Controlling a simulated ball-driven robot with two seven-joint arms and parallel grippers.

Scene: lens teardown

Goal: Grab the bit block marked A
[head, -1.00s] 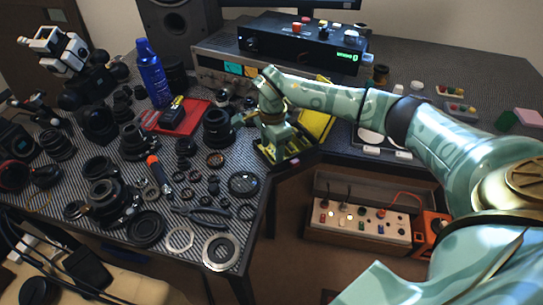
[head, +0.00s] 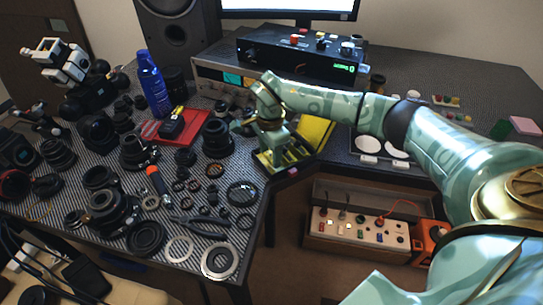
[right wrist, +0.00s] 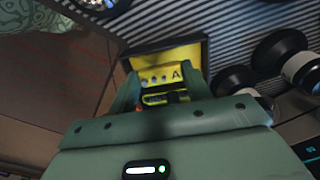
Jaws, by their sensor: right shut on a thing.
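The bit block marked A (right wrist: 165,72) shows in the right wrist view as a yellow face with a black letter A and a row of small holes, inside a dark frame. My right gripper (right wrist: 160,98) has a finger on each side of it and is shut on it. In the head view the yellow and dark block (head: 287,158) is at the table's inner corner, partly hidden by my right gripper (head: 275,140). I cannot tell whether the block is lifted or still touching the table. My left gripper is in neither view.
Lenses, rings and tools crowd the table to the left, with a red tray (head: 190,130) and a blue bottle (head: 153,85). A control box (head: 358,228) stands lower, beyond the table's edge.

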